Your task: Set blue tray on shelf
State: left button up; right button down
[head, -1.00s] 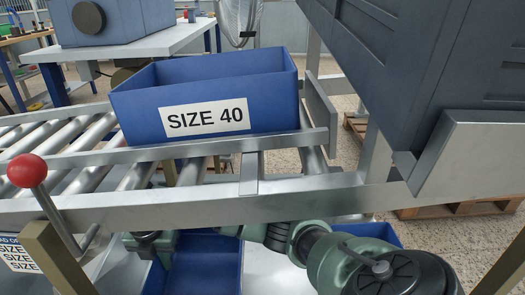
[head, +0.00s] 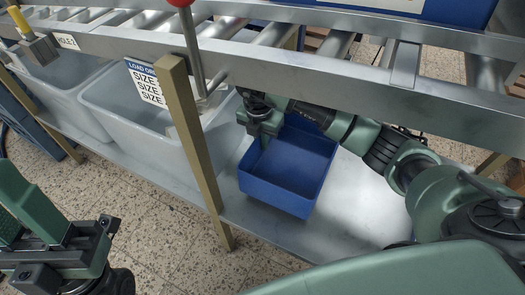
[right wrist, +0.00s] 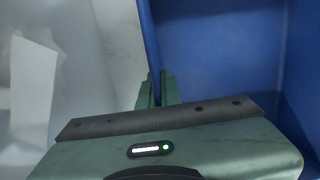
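The blue tray (head: 300,165) is an open, empty-looking box below the roller conveyor. It is upright, over the grey lower shelf (head: 355,215); I cannot tell whether it rests fully on it. My right gripper (head: 264,132) is at the tray's left wall, pointing down. In the right wrist view its two fingers (right wrist: 157,88) are close together, with the tray's blue wall (right wrist: 151,40) running between them. My left gripper (head: 100,238) is at the lower left, away from the tray, over the floor; its finger gap is unclear.
Translucent grey bins (head: 155,120) stand on the shelf to the left. A tan post (head: 195,150) and a red-knobbed lever (head: 188,40) rise in front. The conveyor rail (head: 290,68) runs above the tray. The shelf is bare to the tray's right.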

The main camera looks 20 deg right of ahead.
aim_at(262, 153)
notch_tip(262, 153, down, 5)
jog(key=shift+r+b, duration=0.2)
jog(key=shift+b, duration=0.65)
jog(key=shift+r, duration=0.1)
jog(key=c, duration=2)
grip_release()
jog(key=o, duration=0.4)
